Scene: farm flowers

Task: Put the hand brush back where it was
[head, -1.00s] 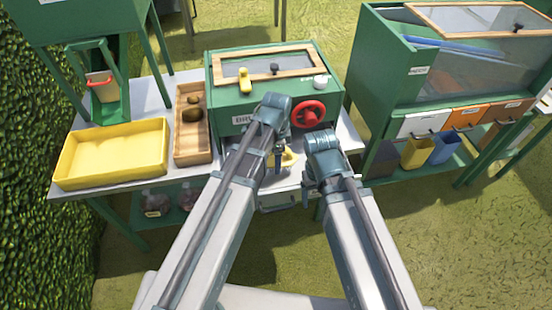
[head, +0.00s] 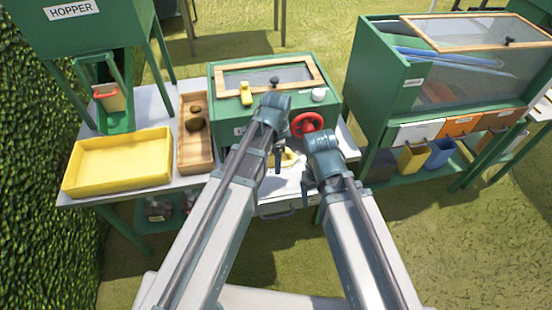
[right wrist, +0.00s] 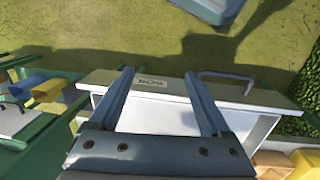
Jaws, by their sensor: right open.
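I cannot make out a hand brush for certain. A small yellow object (head: 246,94) lies on top of the green box (head: 225,105), too small to identify. Another yellow object (head: 290,159) is on the white surface below the box, partly hidden by my left arm. My left gripper (head: 278,160) points down beside that second object; whether it touches it or holds anything is unclear. My right gripper (head: 309,192) is at the front of the table. In the right wrist view my right gripper (right wrist: 158,78) is open, with nothing between its fingers, above a pale labelled drawer front (right wrist: 170,86).
A yellow tray (head: 68,180) and a wooden tray (head: 181,150) with brown items stand at left. A red wheel (head: 306,122) is on the green box. A green cabinet (head: 375,90) with a yellow bin (head: 412,158) and blue bin (head: 440,154) stands right. Grass lies between.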

